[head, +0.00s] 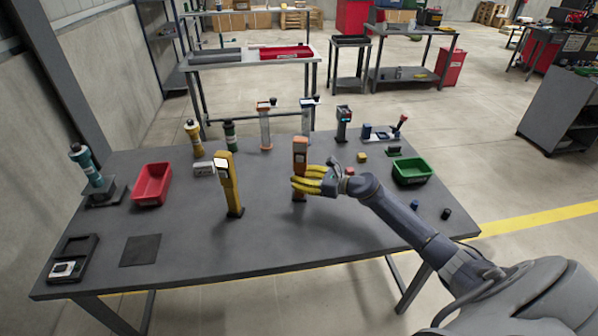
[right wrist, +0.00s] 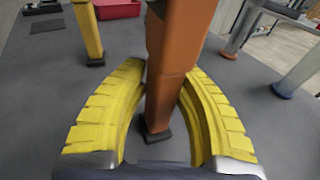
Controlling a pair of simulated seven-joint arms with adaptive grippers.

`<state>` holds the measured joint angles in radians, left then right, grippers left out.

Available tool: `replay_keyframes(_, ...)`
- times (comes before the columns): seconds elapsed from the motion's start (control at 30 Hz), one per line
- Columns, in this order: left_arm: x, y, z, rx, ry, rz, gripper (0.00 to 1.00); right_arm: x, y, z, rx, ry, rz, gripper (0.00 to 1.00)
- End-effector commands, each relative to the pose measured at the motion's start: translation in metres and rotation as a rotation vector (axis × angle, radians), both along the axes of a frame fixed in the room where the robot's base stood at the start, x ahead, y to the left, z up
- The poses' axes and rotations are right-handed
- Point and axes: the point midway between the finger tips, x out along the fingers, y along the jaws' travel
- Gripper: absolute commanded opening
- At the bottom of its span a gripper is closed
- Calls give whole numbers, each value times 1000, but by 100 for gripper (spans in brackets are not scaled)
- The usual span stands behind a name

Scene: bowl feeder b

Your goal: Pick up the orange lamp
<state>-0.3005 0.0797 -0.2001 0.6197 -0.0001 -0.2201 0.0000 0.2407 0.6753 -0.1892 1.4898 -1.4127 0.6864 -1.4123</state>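The orange lamp (head: 300,149) stands upright near the middle of the table, its dark foot on the top. My right gripper (head: 306,182) reaches it from the right, with yellow fingers around the lower post. In the right wrist view the orange post (right wrist: 173,60) rises between the two fingers (right wrist: 162,88), very near both. Whether they press on it I cannot tell. The foot appears on the table in that view too. My left gripper is not in view.
A yellow lamp (head: 229,185) stands to the left, apart from my gripper. Several other lamps, including a clear-posted one (head: 265,128), line the back. A red bin (head: 151,184) is left and a green bin (head: 412,171) right. The front middle of the table (head: 270,235) is clear.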

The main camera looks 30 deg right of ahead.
Motion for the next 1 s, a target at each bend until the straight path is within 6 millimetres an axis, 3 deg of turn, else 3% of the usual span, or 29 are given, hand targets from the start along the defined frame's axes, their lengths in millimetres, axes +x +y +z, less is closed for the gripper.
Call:
replay_keyframes(0.13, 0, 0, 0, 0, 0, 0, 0, 0, 0, -1, 0, 1, 1, 0)
replay_keyframes(0.67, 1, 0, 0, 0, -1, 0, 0, 0, 0, 1, 0, 1, 1, 0)
replay_keyframes(0.87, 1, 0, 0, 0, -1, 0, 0, 0, 0, 16, -2, 0, 1, 0)
replay_keyframes(1.0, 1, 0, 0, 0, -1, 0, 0, 0, 0, 38, -4, -4, 2, 0)
